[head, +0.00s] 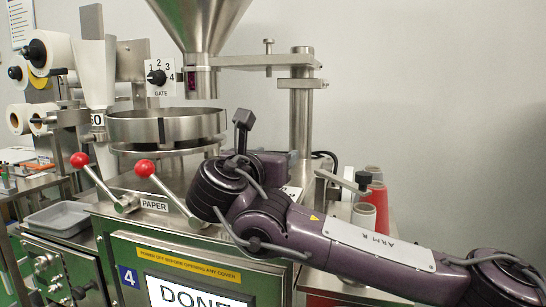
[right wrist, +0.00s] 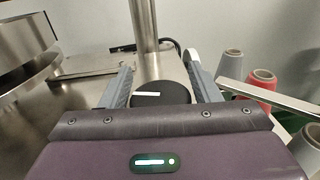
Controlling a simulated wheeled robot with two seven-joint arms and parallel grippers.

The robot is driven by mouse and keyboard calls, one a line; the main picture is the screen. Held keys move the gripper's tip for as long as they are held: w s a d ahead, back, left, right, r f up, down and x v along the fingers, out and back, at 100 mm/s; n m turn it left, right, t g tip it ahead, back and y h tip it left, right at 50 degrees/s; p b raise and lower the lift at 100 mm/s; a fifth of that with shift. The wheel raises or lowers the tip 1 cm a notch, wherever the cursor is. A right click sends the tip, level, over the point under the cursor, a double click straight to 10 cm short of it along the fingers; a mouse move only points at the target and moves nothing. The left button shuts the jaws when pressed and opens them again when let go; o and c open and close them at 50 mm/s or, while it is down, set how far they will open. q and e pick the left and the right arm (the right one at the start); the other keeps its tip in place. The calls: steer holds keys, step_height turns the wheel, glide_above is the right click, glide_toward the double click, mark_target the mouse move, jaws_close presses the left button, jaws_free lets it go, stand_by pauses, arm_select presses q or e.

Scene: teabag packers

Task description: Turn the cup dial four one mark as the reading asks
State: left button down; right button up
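The cup dial (right wrist: 172,98) is a black round knob with a white pointer line, seen in the right wrist view. The line points to the left there. Any scale marks around it are hidden. My right gripper (right wrist: 160,84) has its two grey fingers on either side of the knob, spread apart, with narrow gaps seeming to show beside it. In the head view my right arm covers the dial and the gripper's fingertips. The machine's screen (head: 195,292), beside a blue "4" plate (head: 129,277), shows "DONE". My left gripper is not in view.
A steel post (head: 301,130) stands behind my right wrist. Thread spools (head: 376,205) stand close on the right. A round steel pan (head: 165,125), a gate dial (head: 156,77) and two red-knobbed levers (head: 145,168) are to the left.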

steer(key=shift+o, duration=1.1)
steer(key=shift+s, duration=0.15)
steer(key=v, duration=0.7)
steer(key=shift+s+a+b, duration=0.2)
steer(key=shift+s+b, duration=0.05)
steer(key=shift+b, duration=0.15)
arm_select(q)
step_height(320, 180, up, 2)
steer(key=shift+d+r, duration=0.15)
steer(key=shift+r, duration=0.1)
